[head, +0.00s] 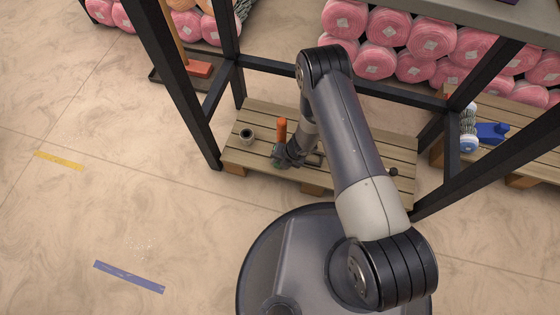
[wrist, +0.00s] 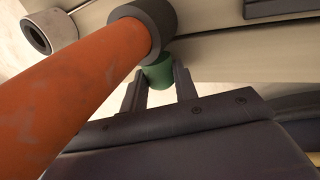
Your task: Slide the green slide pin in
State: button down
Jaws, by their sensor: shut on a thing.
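The green slide pin (wrist: 158,72) shows in the wrist view as a short green cylinder end just under a dark collar. My gripper (wrist: 160,80) is shut on it, one finger at each side. In the head view my gripper (head: 284,161) is low over the wooden pallet, with a bit of green at its tip. An orange rod (wrist: 70,88) with a dark collar (wrist: 152,22) crosses the wrist view close to the pin. The rod (head: 282,129) stands upright in the head view. Whether the pin sits in a hole is hidden.
A grey ring (head: 246,136) lies on the pallet (head: 235,158) left of the rod; it also shows in the wrist view (wrist: 48,32). Black frame posts (head: 187,95) stand around the pallet. Pink rolls (head: 400,50) are stacked behind. A blue object (head: 492,132) is at right.

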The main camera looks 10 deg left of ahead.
jog(key=c, duration=1.1)
grip_release()
jog(key=shift+w, duration=0.2)
jog(key=p+v, duration=0.3)
jog(key=v, duration=0.8)
jog(key=shift+p, duration=0.35)
jog(key=shift+a+f, duration=0.1)
